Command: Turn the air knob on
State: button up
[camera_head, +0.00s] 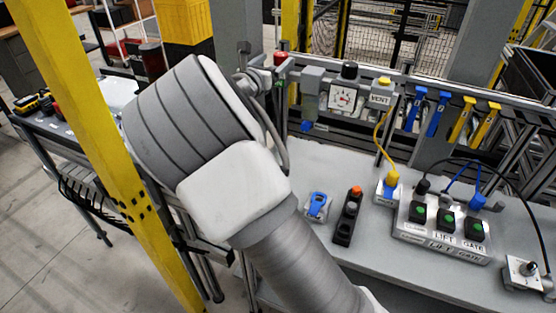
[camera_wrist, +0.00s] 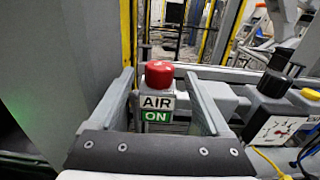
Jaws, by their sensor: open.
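The air knob (camera_wrist: 159,73) is red and sits above a white AIR label (camera_wrist: 157,102) and a green ON label (camera_wrist: 157,116) in the wrist view. It also shows in the head view (camera_head: 281,58), at the left end of the rail unit. My gripper (camera_wrist: 160,82) is open, with one finger to the left of the knob and one to the right. Both fingers look clear of the knob, though their depth relative to it is hard to judge. In the head view my arm hides most of the gripper.
Right of the knob are a gauge (camera_head: 342,97) with a black knob (camera_head: 349,70) and a VENT unit (camera_head: 380,97). Blue and yellow handles hang further right. The grey bench (camera_head: 385,255) below holds button boxes. A yellow post (camera_head: 88,130) stands at left.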

jog(key=v, duration=0.9)
jog(key=d+f+m+g+y+b, duration=0.1)
jog(key=f+m+g+b, duration=0.2)
jog(key=f, duration=0.6)
jog(key=d+f+m+g+y+b, duration=0.1)
jog(key=d+f+m+g+b, duration=0.1)
jog(key=f+b, duration=0.4)
jog(key=w+d+f+m+g+y+b, duration=0.1)
jog(key=f+m+g+b, duration=0.3)
jog(key=f, duration=0.8)
jog(key=shift+d+m+y+b, duration=0.3)
jog(key=shift+d+m+b, duration=0.1)
jog(key=shift+m, duration=0.5)
